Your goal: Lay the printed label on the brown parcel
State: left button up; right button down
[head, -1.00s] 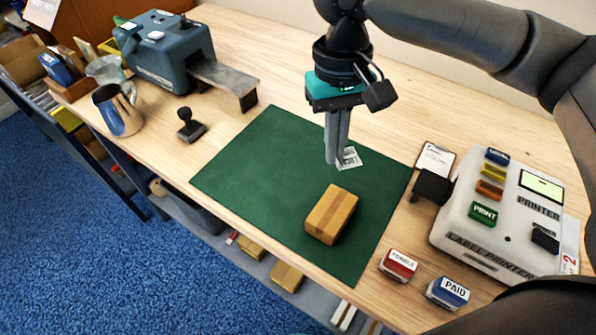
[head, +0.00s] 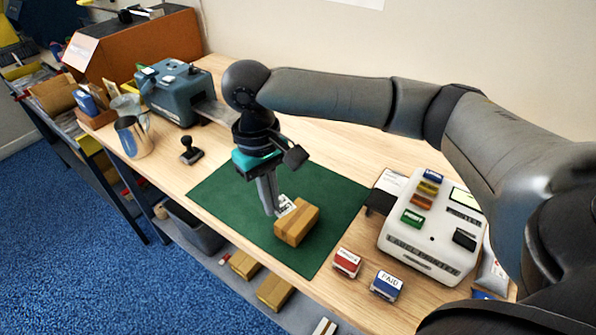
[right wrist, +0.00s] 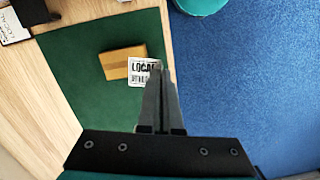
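The brown parcel (head: 300,225) is a small carton with a tape strip, lying on the green mat (head: 225,190). It also shows in the right wrist view (right wrist: 116,62). My right gripper (head: 271,211) points down just left of the parcel, its fingers shut on the printed label (head: 288,203). The label is white with black print, and in the right wrist view (right wrist: 143,76) it reads "LOCAL". There it overlaps one end of the parcel in the picture; whether it touches the parcel I cannot tell. My left gripper is not in view.
A white label printer (head: 425,243) stands right of the mat, with a red stamp block (head: 346,262) and a blue PAID block (head: 386,285) before it. A black-handled stamp (head: 191,151), metal jug (head: 133,138) and blue machine (head: 178,92) stand left.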

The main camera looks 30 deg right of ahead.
pick_arm(q)
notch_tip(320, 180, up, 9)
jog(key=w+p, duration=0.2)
jog(key=p, duration=0.5)
pick_arm(e)
jog(key=d+f+n, duration=0.1)
jog(key=d, duration=0.1)
jog(key=w+d+f+n, duration=0.1)
jog(key=d, duration=0.1)
jog(key=w+d+f, duration=0.1)
jog(key=shift+w+d+n+b, duration=0.1)
jog(key=shift+d+n+b, duration=0.3)
jog(key=b, duration=0.6)
send_over(294, 221)
notch_tip(294, 221, down, 4)
jog(key=shift+w+f, duration=0.15)
jog(key=shift+f, duration=0.3)
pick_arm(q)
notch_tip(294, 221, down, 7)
pick_arm(e)
jog(key=shift+f, duration=0.5)
pick_arm(q)
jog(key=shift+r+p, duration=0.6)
jog(key=shift+p, duration=0.05)
pick_arm(e)
jog(key=shift+f, duration=0.15)
